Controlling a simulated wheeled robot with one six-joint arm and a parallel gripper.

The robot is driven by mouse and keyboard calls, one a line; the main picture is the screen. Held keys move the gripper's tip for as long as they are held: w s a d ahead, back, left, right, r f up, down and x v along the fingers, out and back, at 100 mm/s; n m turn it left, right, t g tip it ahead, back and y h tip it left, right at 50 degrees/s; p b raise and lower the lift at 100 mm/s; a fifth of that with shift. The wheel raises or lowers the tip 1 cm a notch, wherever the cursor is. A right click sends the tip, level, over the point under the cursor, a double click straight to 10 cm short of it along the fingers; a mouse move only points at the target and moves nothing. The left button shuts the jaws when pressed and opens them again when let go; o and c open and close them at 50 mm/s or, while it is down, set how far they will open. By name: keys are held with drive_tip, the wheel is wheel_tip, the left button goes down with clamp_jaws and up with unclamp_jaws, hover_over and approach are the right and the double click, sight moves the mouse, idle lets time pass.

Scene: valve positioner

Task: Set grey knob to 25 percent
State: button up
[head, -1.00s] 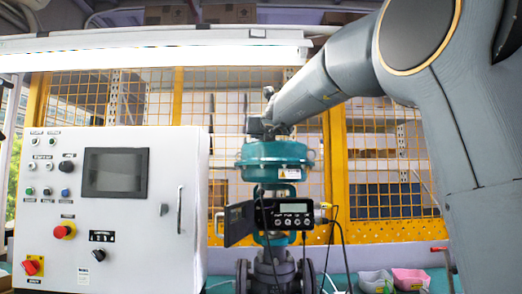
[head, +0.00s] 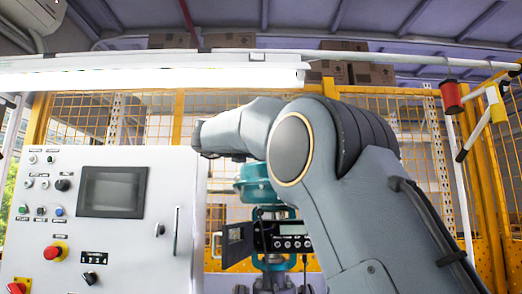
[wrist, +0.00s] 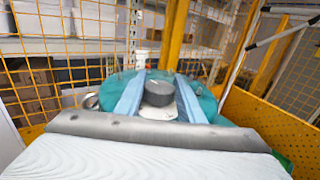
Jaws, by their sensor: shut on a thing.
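In the wrist view, the grey knob (wrist: 158,94) is a short round cylinder on a pale disc on top of the teal valve actuator (wrist: 205,103). My gripper (wrist: 160,76) has its two blue fingers on either side of the knob and is shut on it. Any pointer or percent scale is not readable there. In the head view, the teal actuator (head: 254,184) is partly hidden behind my arm, and the gripper and knob are hidden too. The black positioner box (head: 291,237) with a small display sits below the actuator, its text too small to read.
A white control cabinet (head: 150,240) with a screen, buttons and a red emergency stop stands left of the valve. Yellow mesh fencing (head: 100,110) is behind. In the wrist view, a yellow perforated panel (wrist: 270,130) lies close on the right.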

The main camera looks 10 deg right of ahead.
drive_tip(key=shift+r+m+g+h+p, duration=0.2)
drive_tip(key=shift+m+g+h+p, duration=0.7)
drive_tip(key=shift+g+p, duration=0.25)
drive_tip(key=shift+m+g+p, duration=0.3)
drive_tip(key=shift+g+p, duration=0.05)
drive_tip(key=shift+p, duration=0.15)
drive_tip(key=shift+f+g+h, duration=0.2)
drive_tip(key=shift+g+h, duration=0.1)
drive_tip(key=shift+h, duration=0.1)
drive_tip(key=o, duration=1.1)
drive_tip(key=shift+c, duration=0.2)
drive_tip(key=v, duration=0.7)
drive_tip(key=shift+s+a+b, duration=0.15)
drive_tip(key=shift+a+b, duration=0.15)
drive_tip(key=shift+a, duration=0.05)
